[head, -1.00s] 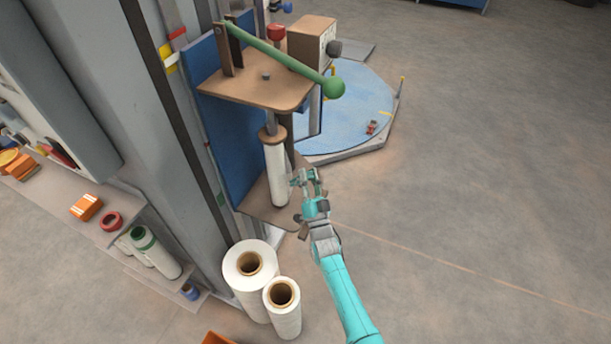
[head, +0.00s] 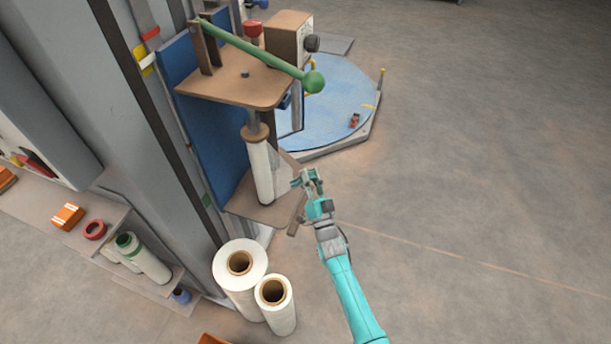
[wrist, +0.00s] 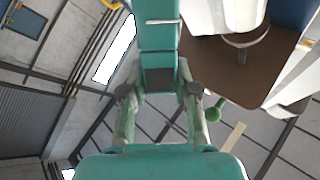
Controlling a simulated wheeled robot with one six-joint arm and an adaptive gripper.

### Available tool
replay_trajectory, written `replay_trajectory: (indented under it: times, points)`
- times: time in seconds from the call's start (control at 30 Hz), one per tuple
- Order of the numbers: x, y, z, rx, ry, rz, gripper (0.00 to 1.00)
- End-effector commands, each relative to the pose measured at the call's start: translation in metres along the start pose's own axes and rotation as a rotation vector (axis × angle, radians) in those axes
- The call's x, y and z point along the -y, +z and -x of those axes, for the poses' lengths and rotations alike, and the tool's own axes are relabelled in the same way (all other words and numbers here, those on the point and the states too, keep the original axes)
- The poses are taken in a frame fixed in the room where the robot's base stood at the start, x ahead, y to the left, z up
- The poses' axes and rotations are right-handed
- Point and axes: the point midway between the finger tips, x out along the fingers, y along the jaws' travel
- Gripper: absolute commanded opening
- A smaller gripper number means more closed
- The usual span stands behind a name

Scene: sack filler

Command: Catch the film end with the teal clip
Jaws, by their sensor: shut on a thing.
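The white film roll (head: 260,172) stands upright on a spindle between the brown upper plate (head: 235,85) and a lower plate. Its white side shows at the top of the wrist view (wrist: 243,14). I cannot make out a separate film end with certainty. My gripper (head: 307,182) is just right of the roll, apart from it in the head view. In the wrist view its fingers (wrist: 160,98) are closed on the teal clip (wrist: 158,45), which points up the picture, left of the roll. The clip's far end is cut off by the frame edge.
A green lever (head: 262,55) with a round knob reaches over the upper plate. Two spare rolls (head: 240,275) stand on the floor at the front. A blue turntable (head: 335,105) lies behind. Shelves (head: 85,235) stand at left. The floor at right is clear.

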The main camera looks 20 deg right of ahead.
Motion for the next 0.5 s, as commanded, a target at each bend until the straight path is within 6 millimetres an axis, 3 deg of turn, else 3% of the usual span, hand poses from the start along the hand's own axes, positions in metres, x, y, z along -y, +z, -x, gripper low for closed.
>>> replay_trajectory:
  times: [0.5]
  points:
    - [-0.013,-0.015,0.013,0.0,0.0,0.0,0.0]
